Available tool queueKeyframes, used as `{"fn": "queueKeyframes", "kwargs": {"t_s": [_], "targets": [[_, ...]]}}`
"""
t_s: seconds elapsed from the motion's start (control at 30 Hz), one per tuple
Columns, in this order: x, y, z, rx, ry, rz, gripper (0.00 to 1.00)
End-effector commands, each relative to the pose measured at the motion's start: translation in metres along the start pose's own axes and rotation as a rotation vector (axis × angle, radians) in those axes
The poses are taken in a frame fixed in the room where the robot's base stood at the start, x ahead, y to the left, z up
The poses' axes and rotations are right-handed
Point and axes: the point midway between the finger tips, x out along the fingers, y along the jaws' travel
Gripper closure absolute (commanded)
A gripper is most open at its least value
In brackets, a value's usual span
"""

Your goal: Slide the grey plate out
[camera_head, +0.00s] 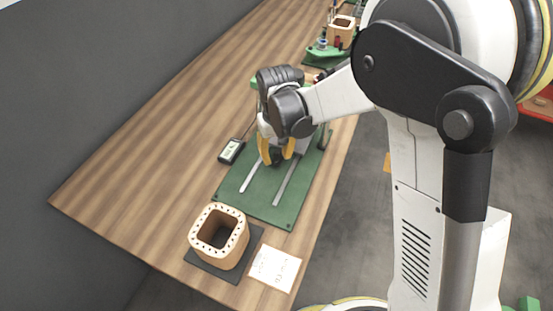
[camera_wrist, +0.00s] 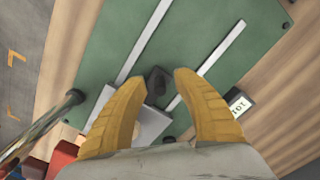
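My gripper (camera_head: 276,149) has two yellow fingers and hangs over the green base plate (camera_head: 256,205). In the wrist view my gripper (camera_wrist: 162,78) has its fingertips apart. A black knob (camera_wrist: 158,83) lies between and beyond the tips, with gaps showing at both sides. The grey plate (camera_wrist: 152,126) shows between the fingers at the near end of two pale rails (camera_wrist: 146,40). My fingers and wrist hide part of it. In the head view my gripper covers most of the plate. I cannot tell how far the tips are above the knob.
A wooden coil block (camera_head: 219,236) stands on a dark pad at the table's near end, beside a white paper (camera_head: 275,269). A small meter (camera_head: 231,150) lies left of the green base. Another green fixture (camera_head: 322,52) stands farther back. The table's left side is clear.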

Motion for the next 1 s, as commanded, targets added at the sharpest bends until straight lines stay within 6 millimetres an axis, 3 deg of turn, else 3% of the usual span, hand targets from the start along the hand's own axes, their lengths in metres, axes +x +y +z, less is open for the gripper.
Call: {"fn": "queueKeyframes", "kwargs": {"t_s": [0.37,0.47,0.5,0.83,1.0], "targets": [[0.006,0.000,0.000,0.000,0.000,0.000,0.65],[0.006,0.000,0.000,0.000,0.000,0.000,0.96],[0.006,0.000,0.000,0.000,0.000,0.000,1.00],[0.006,-0.003,0.004,0.000,-0.001,0.000,1.00],[0.006,-0.029,0.029,-0.004,-0.001,0.000,1.00]]}}
